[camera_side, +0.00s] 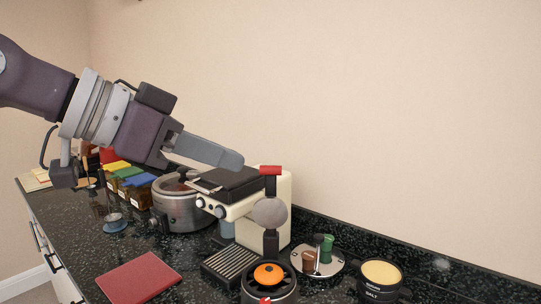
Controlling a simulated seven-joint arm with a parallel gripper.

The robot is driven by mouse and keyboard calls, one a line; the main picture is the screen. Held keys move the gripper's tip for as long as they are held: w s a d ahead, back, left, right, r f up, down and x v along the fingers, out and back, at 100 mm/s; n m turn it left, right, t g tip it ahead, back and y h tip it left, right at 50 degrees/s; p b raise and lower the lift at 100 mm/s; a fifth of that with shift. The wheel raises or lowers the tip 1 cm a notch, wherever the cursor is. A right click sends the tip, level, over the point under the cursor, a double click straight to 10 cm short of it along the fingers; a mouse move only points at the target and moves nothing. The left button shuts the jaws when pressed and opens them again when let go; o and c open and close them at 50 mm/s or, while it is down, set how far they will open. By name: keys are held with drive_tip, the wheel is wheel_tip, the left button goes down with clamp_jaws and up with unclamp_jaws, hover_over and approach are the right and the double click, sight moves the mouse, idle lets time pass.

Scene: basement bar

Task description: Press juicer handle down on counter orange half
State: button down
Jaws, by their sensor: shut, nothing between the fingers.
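The juicer stands at the front middle of the counter, its round dark base (285,292) partly cut off by the lower edge. An orange half (268,273) sits in it, and a small red part shows at the front. Above it are a grey rounded press piece (268,212) and a raised dark lever with a red-tipped handle (270,170). My gripper (240,160) is shut and empty. In the picture, its fingertips lie just left of and slightly above the red handle, with a small gap; depth is hard to tell.
A cream coffee machine (283,220) stands behind the juicer, with a drip grille (231,262). A metal pot (182,212) and several colour-lidded jars (136,187) stand left. A red mat (138,278) lies front left. A round tray (332,267) and salt tub (381,282) stand right.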

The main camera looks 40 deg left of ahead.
drive_tip(key=w+d+r+m+t+h, duration=0.1)
drive_tip(key=w+d+r+t, duration=0.15)
drive_tip(key=r, duration=0.45)
drive_tip(key=w+d+r+t+h, duration=0.2)
drive_tip(key=w+d+r, duration=0.2)
drive_tip(key=r, duration=0.4)
drive_tip(key=w+a+r+n+t+y, duration=0.2)
drive_tip(key=w+r+n+t+y, duration=0.15)
drive_tip(key=r, duration=0.45)
drive_tip(key=w+a+r+n+t+y, duration=0.1)
drive_tip(key=w+r+n+t+y, duration=0.2)
drive_tip(key=r, duration=0.4)
drive_tip(key=w+a+f+n+g+y, duration=0.7)
drive_tip(key=a+f+g, duration=0.1)
drive_tip(key=a+f, duration=0.2)
wheel_tip(320, 180, down, 17)
drive_tip(key=s+m+g+h, duration=0.2)
drive_tip(key=g+h, duration=0.1)
drive_tip(key=g, duration=0.6)
drive_tip(key=x, duration=1)
drive_tip(key=s+d, duration=0.1)
drive_tip(key=s+d+f, duration=0.1)
drive_tip(key=s, duration=0.1)
drive_tip(key=shift+s, duration=0.15)
